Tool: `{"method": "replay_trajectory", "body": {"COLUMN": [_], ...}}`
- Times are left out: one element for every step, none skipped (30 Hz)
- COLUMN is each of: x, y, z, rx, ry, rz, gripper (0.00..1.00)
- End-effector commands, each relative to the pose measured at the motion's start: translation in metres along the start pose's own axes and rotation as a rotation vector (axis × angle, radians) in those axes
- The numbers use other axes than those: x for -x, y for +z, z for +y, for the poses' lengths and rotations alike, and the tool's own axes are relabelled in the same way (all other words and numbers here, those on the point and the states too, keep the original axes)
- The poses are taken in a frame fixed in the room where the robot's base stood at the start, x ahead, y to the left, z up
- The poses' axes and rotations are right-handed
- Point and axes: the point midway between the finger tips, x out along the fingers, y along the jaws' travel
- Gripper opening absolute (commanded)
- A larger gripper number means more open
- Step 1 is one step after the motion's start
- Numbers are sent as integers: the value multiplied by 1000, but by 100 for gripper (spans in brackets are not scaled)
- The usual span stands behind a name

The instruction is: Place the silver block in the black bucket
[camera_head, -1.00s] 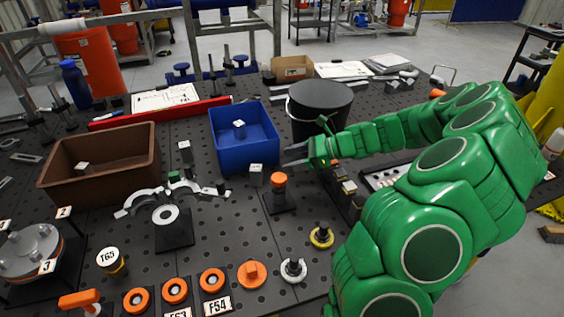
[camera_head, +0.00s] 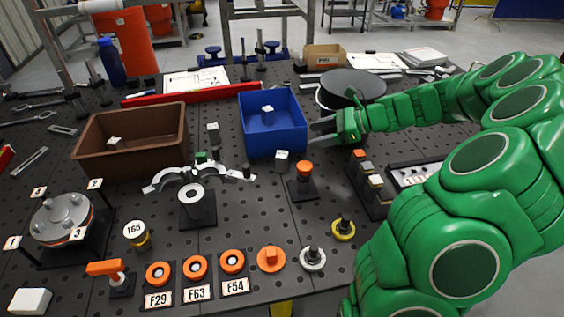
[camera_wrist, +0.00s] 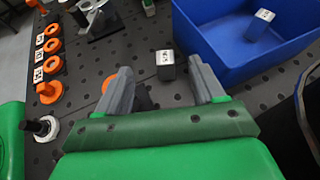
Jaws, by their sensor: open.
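A small silver block (camera_head: 281,161) with a pale printed top stands on the perforated table in front of the blue bin. In the wrist view this block (camera_wrist: 165,66) shows beyond and between my fingertips, apart from them. My gripper (camera_head: 318,132) is open and empty, to the right of the block; the wrist view shows its two spread fingers (camera_wrist: 160,80). The black bucket (camera_head: 352,88) stands behind my gripper, its lower front partly covered by my green arm. Similar blocks stand on the table (camera_head: 213,133), in the blue bin (camera_head: 267,112) and in the brown bin (camera_head: 115,143).
The blue bin (camera_head: 291,134) adjoins the gripper's left side; the brown bin (camera_head: 130,163) is farther left. An orange-topped post (camera_head: 304,172) stands near the block. A silver curved fixture (camera_head: 190,174) and several orange knobs lie toward the front.

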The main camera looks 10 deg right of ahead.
Motion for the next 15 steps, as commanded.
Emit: {"method": "replay_trajectory", "body": {"x": [-5, -8, -11, -14, -17, -20, -22, -24, -28, -30, -32, -35, -37, -39, -42], "y": [0, -1, -2, -2, -2, -2, -2, -3, -3, -2, -2, -2, -1, 0, 0], "z": [1, 1, 2, 3, 3, 3, 3, 3, 4, 4, 3, 3, 3, 3, 3], "rx": [42, 69, 104, 133, 162, 202, 232, 264, 308, 340, 373, 417, 450, 481, 523], "ry": [22, 35, 53, 68, 83, 103, 119, 135, 159, 177, 195, 220, 240, 259, 285], "rz": [38, 60, 90, 114, 137, 167, 191, 214, 247, 271, 294, 326, 347, 370, 398], "gripper": [68, 68, 68, 68, 68, 68, 68, 68, 68, 68, 68, 68, 68, 68, 68]}}
